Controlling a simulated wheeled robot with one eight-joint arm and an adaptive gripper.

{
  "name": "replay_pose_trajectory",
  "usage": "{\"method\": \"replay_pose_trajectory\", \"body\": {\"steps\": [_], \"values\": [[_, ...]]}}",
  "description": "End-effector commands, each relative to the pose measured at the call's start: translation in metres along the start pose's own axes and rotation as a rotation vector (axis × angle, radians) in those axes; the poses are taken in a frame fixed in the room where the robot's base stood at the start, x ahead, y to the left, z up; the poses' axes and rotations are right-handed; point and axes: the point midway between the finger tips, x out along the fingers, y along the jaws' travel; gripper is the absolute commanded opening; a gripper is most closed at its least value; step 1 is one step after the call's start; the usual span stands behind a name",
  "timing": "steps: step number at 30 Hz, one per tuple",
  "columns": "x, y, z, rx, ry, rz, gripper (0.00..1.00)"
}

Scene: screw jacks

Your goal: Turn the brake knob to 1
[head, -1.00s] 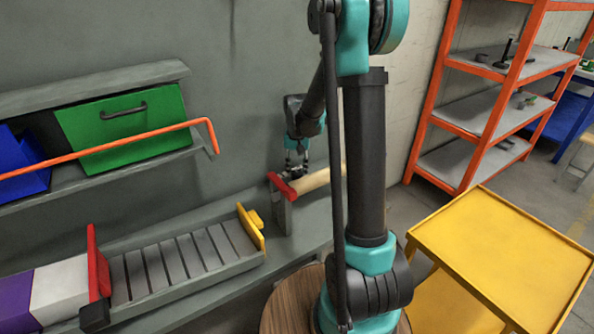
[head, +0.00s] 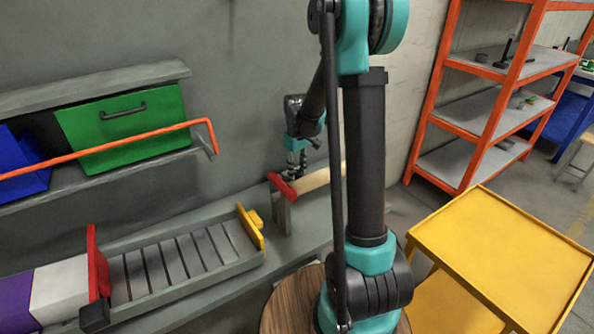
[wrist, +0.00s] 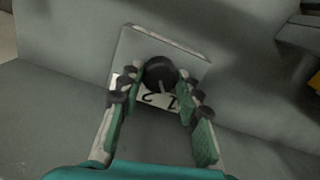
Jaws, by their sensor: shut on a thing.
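The brake knob (wrist: 160,74) is round and black and sits on a grey plate (wrist: 186,52) in the wrist view. White labels on the plate show a 2 (wrist: 148,99) and a 1 (wrist: 173,103), both tilted in this view; a further label at left is partly covered by a finger. A pale mark shows at the knob's lower edge, but I cannot tell clearly where it points. My gripper (wrist: 160,82) is shut on the knob, one finger on each side. In the head view my gripper (head: 292,174) is at the bench by the wall, and the knob is hidden.
A red-ended bar with a pale wooden part (head: 312,182) stands close to my gripper. A roller bed (head: 180,262) with a yellow end plate lies to the left. An orange rail (head: 110,149) and green drawer (head: 125,128) are above it. A yellow cart (head: 505,255) stands right.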

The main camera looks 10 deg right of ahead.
Motion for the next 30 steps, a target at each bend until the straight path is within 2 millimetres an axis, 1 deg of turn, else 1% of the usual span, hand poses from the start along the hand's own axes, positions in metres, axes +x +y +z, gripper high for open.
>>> {"method": "replay_pose_trajectory", "body": {"steps": [9, 21, 22, 27, 30], "values": [[-0.0002, 0.0003, -0.0004, -0.075, 0.001, 0.0, 0.05], [-0.0002, 0.0003, -0.0004, -0.08, 0.001, 0.001, 0.05], [-0.0002, 0.0003, -0.0004, -0.08, 0.001, 0.001, 0.35], [-0.0001, 0.0003, -0.0003, -0.079, 0.0, 0.0, 0.55], [-0.0001, 0.0002, -0.0002, -0.079, 0.0, 0.0, 0.55]]}}
